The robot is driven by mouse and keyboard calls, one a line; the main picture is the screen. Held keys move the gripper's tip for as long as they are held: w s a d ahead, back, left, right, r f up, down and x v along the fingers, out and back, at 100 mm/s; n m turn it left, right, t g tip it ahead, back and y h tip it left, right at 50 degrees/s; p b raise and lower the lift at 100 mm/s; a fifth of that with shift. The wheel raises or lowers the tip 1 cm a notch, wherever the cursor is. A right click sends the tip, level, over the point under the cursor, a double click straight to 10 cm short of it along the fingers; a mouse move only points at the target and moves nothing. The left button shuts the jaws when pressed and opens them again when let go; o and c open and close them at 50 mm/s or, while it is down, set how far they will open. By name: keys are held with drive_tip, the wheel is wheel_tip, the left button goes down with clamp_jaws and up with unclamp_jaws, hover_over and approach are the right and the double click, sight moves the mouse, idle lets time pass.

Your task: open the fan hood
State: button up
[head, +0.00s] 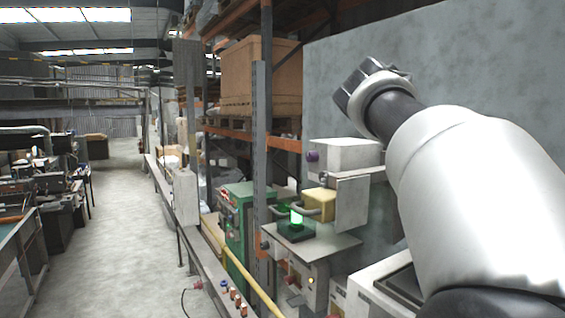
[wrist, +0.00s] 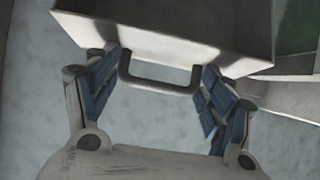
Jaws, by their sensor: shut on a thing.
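In the wrist view a pale grey box-like hood (wrist: 175,40) fills the top, its lower edge tilted down to the right. A dark U-shaped handle (wrist: 157,87) sticks out from its near edge. My gripper (wrist: 160,70) has its two blue-padded fingers on either side of the handle, holding it across its width. The fingertips reach up to the hood's edge, and the right tip partly overlaps it. In the head view my gripper does not show; I cannot tell for sure which box there is the hood.
In the head view a pale box with a purple knob (head: 343,154) stands above a yellow box (head: 319,204) and a grey panel (head: 351,204). A glowing green lamp (head: 296,218) stands on the bench below. A grey wall is behind. The floor aisle (head: 130,220) at left is free.

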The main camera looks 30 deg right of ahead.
drive_tip(key=shift+d, duration=0.1)
drive_tip(key=o, duration=1.1)
drive_tip(key=shift+c, duration=0.2)
drive_tip(key=shift+o, duration=0.9)
drive_tip(key=shift+s+d+f, duration=0.1)
drive_tip(key=shift+s+d, duration=0.05)
drive_tip(key=shift+d, duration=0.05)
drive_tip(key=shift+a, duration=0.25)
drive_tip(key=v, duration=1.1)
drive_tip(key=shift+a+r, duration=0.2)
drive_tip(key=shift+r, duration=0.15)
